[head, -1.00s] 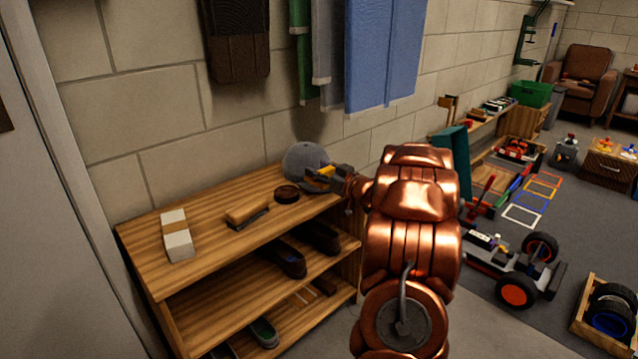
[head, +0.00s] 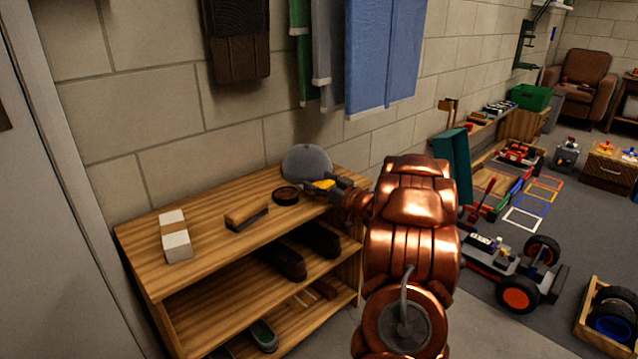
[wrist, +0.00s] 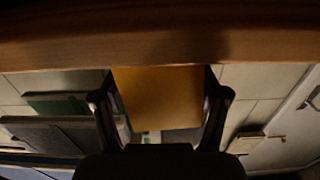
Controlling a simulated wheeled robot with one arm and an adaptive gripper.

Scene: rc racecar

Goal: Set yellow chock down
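The yellow chock (head: 323,184) is at my gripper (head: 318,188), over the right end of the wooden shelf top (head: 205,216), in front of the grey cap (head: 307,163). In the wrist view the chock (wrist: 158,97) fills the space between the two dark fingers of my gripper (wrist: 160,108), which look closed on its sides. The wooden board (wrist: 160,38) spans the top of that view and meets the chock's edge. I cannot tell whether the chock touches the wood or sits just above it.
Shoes (head: 285,262) are on the shelf below. Bare wood shows between the items and along the front edge.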

